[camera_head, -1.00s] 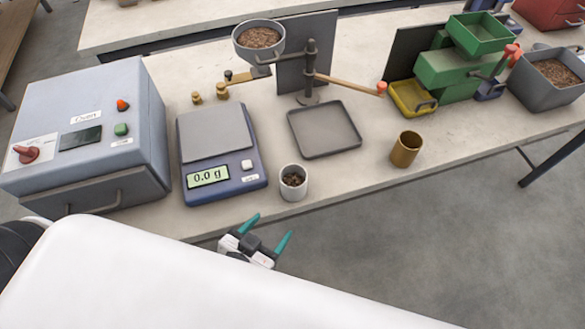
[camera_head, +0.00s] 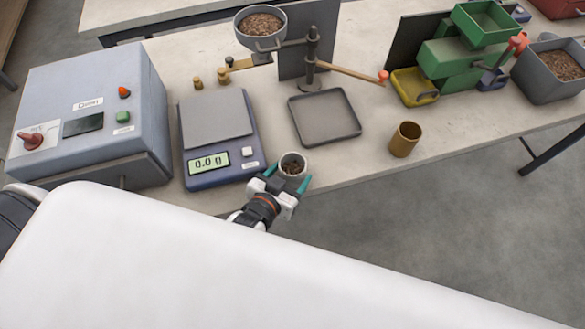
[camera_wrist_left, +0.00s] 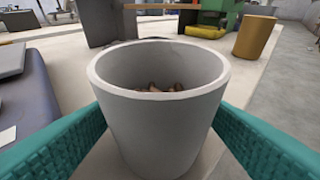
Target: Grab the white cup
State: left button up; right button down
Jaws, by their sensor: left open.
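The white cup (camera_head: 293,161) stands upright near the front edge of the table, just right of the scale, with brown pellets inside. It also fills the middle of the left wrist view (camera_wrist_left: 158,110). My left gripper (camera_head: 287,182) is open, with its teal fingers on either side of the cup. In the wrist view the fingers (camera_wrist_left: 160,145) flank the cup, one left and one right. Whether the finger pads touch its wall I cannot tell. The cup's lower part is hidden by the gripper in the head view. My right gripper is not in view.
The blue scale (camera_head: 222,172) reading 0.0 g stands close to the left of the cup. A grey tray (camera_head: 325,138) lies behind it, and a brass cup (camera_head: 404,140) stands to the right. A grey oven (camera_head: 90,125) is at the far left. Bare tabletop lies between the cups.

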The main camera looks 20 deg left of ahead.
pick_arm(q)
jog(key=shift+x, duration=0.95)
jog(key=c, duration=0.8)
jog(key=shift+r, duration=0.1)
